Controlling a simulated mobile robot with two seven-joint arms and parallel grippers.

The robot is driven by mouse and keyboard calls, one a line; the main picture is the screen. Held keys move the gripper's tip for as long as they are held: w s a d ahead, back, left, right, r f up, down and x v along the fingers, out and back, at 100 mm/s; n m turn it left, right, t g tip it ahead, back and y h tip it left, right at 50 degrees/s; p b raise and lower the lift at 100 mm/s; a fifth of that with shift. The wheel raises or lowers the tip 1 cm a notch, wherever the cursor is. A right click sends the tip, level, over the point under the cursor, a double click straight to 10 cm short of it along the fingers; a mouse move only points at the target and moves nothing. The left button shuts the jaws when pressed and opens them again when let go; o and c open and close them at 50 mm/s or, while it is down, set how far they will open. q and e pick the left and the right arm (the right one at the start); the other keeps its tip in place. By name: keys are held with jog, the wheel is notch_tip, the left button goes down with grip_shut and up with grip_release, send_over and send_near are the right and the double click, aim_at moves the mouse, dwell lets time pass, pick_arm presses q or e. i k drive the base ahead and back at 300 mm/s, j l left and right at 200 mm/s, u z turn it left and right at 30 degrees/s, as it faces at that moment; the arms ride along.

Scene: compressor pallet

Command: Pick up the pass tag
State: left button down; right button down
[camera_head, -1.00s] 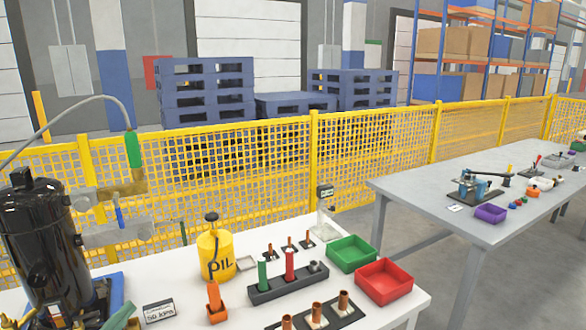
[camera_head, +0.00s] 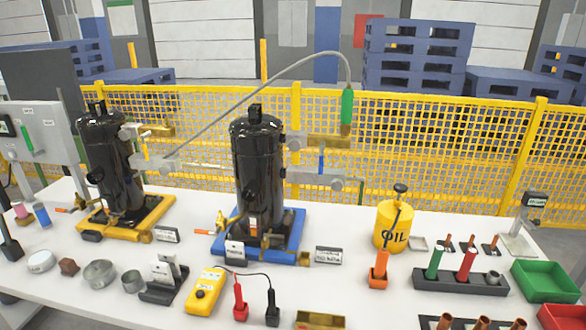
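Small white tags (camera_head: 163,272) stand in a dark holder (camera_head: 160,292) at the front of the white table. Their print is too small to read, so I cannot tell which is the pass tag. Another white tag (camera_head: 235,251) shows at the front of the right black compressor (camera_head: 257,175), which stands on a blue pallet (camera_head: 290,245). A left black compressor (camera_head: 110,165) stands on a yellow pallet (camera_head: 152,213). Neither of my grippers is in view.
A yellow meter (camera_head: 204,291) with red and black probes lies right of the holder. Round metal cups (camera_head: 99,273) stand to its left. An oil can (camera_head: 393,226), a green bin (camera_head: 545,281) and a red bin (camera_head: 563,317) are at right. A yellow mesh fence runs behind.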

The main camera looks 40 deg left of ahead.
aim_at(236, 250)
jog(key=u, duration=1.75)
